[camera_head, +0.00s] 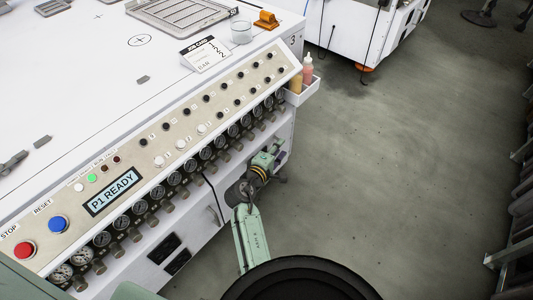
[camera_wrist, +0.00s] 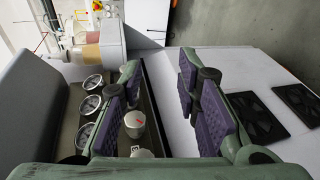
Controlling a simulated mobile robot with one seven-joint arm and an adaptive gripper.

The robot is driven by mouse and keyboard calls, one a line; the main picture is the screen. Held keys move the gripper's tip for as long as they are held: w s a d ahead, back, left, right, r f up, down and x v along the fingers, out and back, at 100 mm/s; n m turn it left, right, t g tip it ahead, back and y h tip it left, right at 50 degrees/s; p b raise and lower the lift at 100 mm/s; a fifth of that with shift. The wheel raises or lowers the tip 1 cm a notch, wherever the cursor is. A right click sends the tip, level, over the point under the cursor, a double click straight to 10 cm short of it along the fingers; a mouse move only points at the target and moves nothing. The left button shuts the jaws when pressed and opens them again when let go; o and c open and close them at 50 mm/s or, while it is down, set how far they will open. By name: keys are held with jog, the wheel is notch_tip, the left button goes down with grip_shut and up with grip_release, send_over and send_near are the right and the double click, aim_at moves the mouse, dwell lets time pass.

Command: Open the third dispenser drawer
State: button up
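My gripper (camera_head: 277,151) reaches under the sloping gauge panel near the right end of the white machine in the head view. In the wrist view my gripper (camera_wrist: 165,90) has its two purple-padded fingers well apart, with nothing held between them. Behind the gap, a dark edge (camera_wrist: 153,105) borders the smooth white cabinet front (camera_wrist: 177,125). The gripper hides part of the front in the head view.
A row of gauges (camera_head: 175,178) with projecting fittings overhangs the cabinet front. A side holder (camera_head: 303,91) with two bottles sticks out at the machine's right end. Black vent panels (camera_wrist: 255,116) lie right of my fingers in the wrist view. Grey floor (camera_head: 400,150) is open to the right.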

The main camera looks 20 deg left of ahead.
jog(key=s+a+f+n+y, duration=0.2)
jog(key=s+a+f+n, duration=0.4)
jog(key=f+n, duration=0.15)
jog(key=shift+t, duration=0.4)
jog(key=p+x, duration=0.1)
jog(key=x, duration=0.9)
jog(key=shift+d+f, duration=0.1)
grip_shut()
